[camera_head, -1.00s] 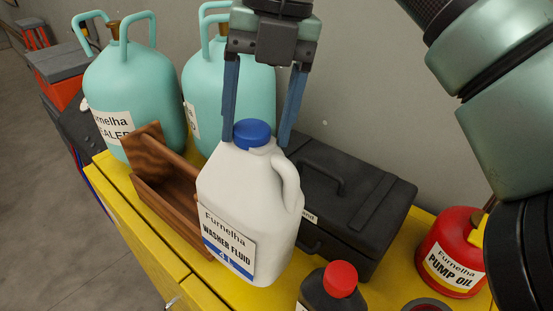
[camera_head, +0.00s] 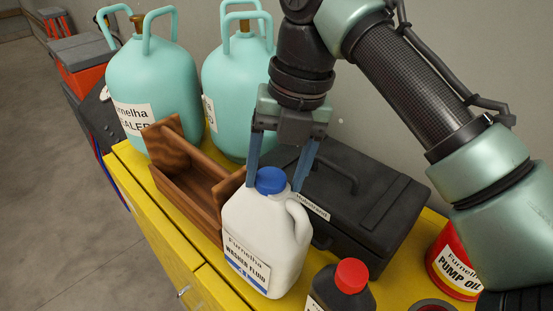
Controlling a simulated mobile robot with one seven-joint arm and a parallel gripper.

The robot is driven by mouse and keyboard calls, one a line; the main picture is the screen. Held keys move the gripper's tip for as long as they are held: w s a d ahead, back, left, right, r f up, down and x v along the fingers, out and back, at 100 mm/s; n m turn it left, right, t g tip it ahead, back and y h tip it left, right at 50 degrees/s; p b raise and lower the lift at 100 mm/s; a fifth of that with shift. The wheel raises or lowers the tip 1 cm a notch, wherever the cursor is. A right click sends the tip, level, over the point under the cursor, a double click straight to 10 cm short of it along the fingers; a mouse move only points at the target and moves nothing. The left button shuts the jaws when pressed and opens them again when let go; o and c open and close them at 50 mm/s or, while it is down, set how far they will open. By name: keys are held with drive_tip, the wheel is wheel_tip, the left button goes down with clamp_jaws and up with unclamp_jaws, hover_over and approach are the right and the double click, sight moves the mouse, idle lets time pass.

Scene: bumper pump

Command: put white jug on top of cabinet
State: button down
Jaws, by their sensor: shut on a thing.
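The white jug (camera_head: 258,222) has a blue cap (camera_head: 271,181), a side handle and a washer fluid label. It is upright above or on the front part of the yellow cabinet (camera_head: 210,286); its base is close to the yellow top, and I cannot tell if it touches. My gripper (camera_head: 274,184) comes down from above, with one blue finger on each side of the cap, shut on the jug's neck area. The exact contact is partly hidden by the cap and jug.
A brown wooden tray (camera_head: 185,190) stands left of the jug, with two turquoise tanks (camera_head: 150,85) behind. A black toolbox (camera_head: 365,205) is behind right. A dark bottle with a red cap (camera_head: 352,275) stands close on the right, and a red pump oil can (camera_head: 452,262) farther right.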

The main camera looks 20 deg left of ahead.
drive_tip(key=shift+c, duration=2.2)
unclamp_jaws()
drive_tip(key=shift+s+d+f, duration=0.1)
drive_tip(key=shift+f, duration=0.4)
drive_tip(key=o, duration=0.4)
drive_tip(key=shift+w, duration=0.2)
drive_tip(key=shift+o, duration=0.2)
wheel_tip(320, 180, up, 12)
drive_tip(key=w+d, duration=0.1)
drive_tip(key=shift+d, duration=0.4)
